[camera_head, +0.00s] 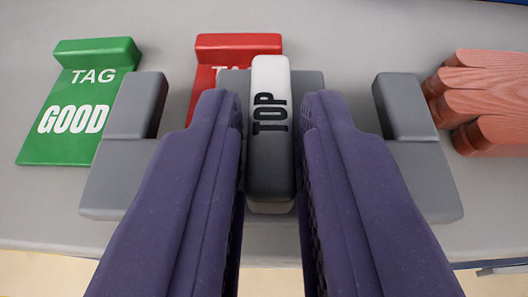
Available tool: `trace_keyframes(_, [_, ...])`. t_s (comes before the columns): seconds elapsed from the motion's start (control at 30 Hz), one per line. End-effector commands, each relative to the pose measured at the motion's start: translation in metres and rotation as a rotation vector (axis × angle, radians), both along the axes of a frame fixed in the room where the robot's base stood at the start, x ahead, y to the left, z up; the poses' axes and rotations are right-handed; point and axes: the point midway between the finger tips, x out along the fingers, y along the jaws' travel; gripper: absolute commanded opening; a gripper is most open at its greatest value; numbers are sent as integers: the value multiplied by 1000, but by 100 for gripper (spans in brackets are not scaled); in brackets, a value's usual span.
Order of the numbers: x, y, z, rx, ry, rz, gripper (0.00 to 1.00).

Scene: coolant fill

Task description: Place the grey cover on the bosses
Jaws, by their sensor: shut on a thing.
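My gripper (268,115) has two dark purple fingers, shut on an upright bar marked TOP (270,150), pale at its far end and dark nearer me. The bar appears to be the grip of the grey cover (310,82), which shows just behind it. Stepped grey blocks stand on the left (125,175) and on the right (425,175). My fingers hide the space between them and the bar, so I cannot tell whether they join the cover. I cannot make out any bosses.
A green GOOD tag (62,135) lies at the left on the light grey surface (370,30). A red tag (238,50) lies behind the bar, partly hidden. Reddish wood-grained pieces (490,90) lie at the right. The surface's front edge crosses the bottom.

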Motion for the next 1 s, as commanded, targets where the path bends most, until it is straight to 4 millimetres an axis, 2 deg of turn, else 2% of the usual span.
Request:
trace_keyframes(0.03, [0,0,-11,-1,2,0,0])
trace_keyframes(0.07, [0,0,-14,-1,1,0,0])
trace_keyframes(0.43, [0,0,-17,0,-1,0,0])
trace_keyframes(0.47, [0,0,-16,0,-1,0,27])
trace_keyframes(0.53, [0,0,-15,0,-1,0,43])
trace_keyframes(0.57, [0,0,-15,0,-1,0,46])
trace_keyframes(1.0, [-1,0,-15,0,-1,0,46])
